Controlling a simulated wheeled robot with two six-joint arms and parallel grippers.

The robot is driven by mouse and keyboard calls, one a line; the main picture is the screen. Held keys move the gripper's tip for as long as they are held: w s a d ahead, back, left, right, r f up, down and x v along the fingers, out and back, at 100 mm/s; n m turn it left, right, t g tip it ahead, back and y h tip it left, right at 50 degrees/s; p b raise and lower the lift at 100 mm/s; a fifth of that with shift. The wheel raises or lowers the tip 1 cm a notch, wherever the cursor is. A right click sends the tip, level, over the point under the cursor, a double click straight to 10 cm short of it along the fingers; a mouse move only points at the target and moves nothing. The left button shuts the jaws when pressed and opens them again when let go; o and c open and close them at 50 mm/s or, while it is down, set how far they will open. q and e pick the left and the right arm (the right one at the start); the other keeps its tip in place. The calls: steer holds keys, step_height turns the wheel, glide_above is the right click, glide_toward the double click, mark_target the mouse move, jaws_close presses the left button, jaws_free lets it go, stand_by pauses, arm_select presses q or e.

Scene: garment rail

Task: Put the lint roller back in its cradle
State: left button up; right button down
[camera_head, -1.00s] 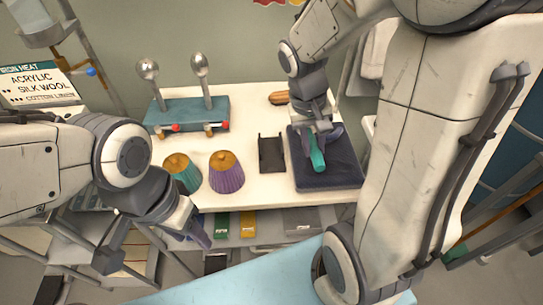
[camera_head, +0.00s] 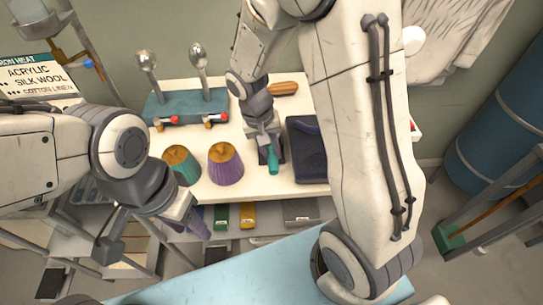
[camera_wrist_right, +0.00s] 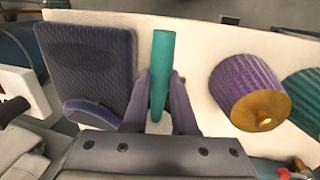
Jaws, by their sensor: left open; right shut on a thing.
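The lint roller shows as a teal handle (camera_head: 272,160) in my right gripper (camera_head: 266,146), over the middle of the white table. In the right wrist view the teal handle (camera_wrist_right: 161,75) stands between the two purple fingers of that gripper (camera_wrist_right: 160,102), which are shut on it. The dark cradle (camera_head: 262,157) is mostly hidden beneath the gripper and roller. I cannot tell whether the roller touches it. My left gripper (camera_head: 150,238) is open and empty, in front of the table's left front edge.
A brown-handled brush (camera_head: 284,88) lies at the back.

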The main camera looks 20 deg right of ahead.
step_height(320, 180, down, 3)
steer(key=shift+r, duration=0.1)
steer(key=shift+f+b, duration=0.5)
steer(key=shift+f, duration=0.1)
steer(key=c, duration=0.7)
jaws_free()
step_height(320, 180, up, 12)
steer(key=a+r, duration=0.1)
steer(key=a, duration=0.1)
steer(key=s+a+n+y, duration=0.1)
steer(key=s+a+n, duration=0.4)
steer(key=s, duration=0.4)
steer(key=s+a+r+n+y, duration=0.1)
steer(key=s+a+n, duration=0.3)
steer(key=s, duration=0.5)
steer(key=shift+a+r+n+t+y+p, duration=0.25)
steer(key=shift+a+n+t+y, duration=0.2)
steer(key=shift+n, duration=0.35)
